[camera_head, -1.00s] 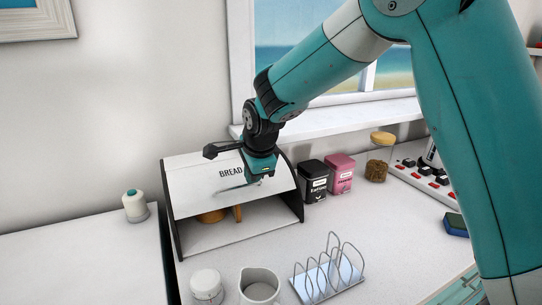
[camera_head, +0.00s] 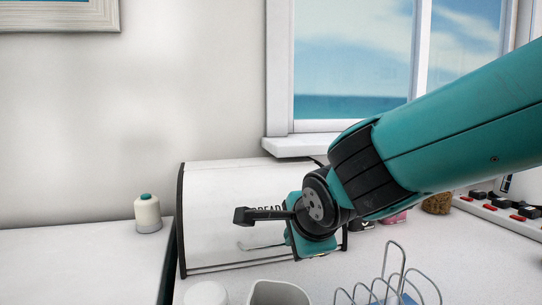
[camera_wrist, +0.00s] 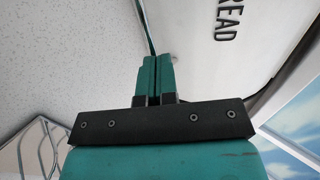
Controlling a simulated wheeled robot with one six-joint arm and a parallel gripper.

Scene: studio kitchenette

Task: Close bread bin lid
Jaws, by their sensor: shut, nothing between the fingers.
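The bread bin (camera_head: 183,225) stands on the counter against the wall. Its white curved lid (camera_head: 215,215) is down over the front, with its lower edge near the bin's base; no opening shows. A thin metal handle (camera_head: 258,247) shows low on the lid, partly hidden by my gripper (camera_head: 306,250). My gripper is in front of the lid's lower right; whether it touches is unclear. In the wrist view the fingers of my gripper (camera_wrist: 157,68) are together and empty, beside the lid (camera_wrist: 205,45) with its black lettering.
A white jar (camera_head: 206,294) and a mug (camera_head: 279,293) stand in front of the bin. A wire toast rack (camera_head: 393,280) is to their right. A spool-like bottle (camera_head: 148,213) stands to the left. Tins behind my arm are mostly hidden.

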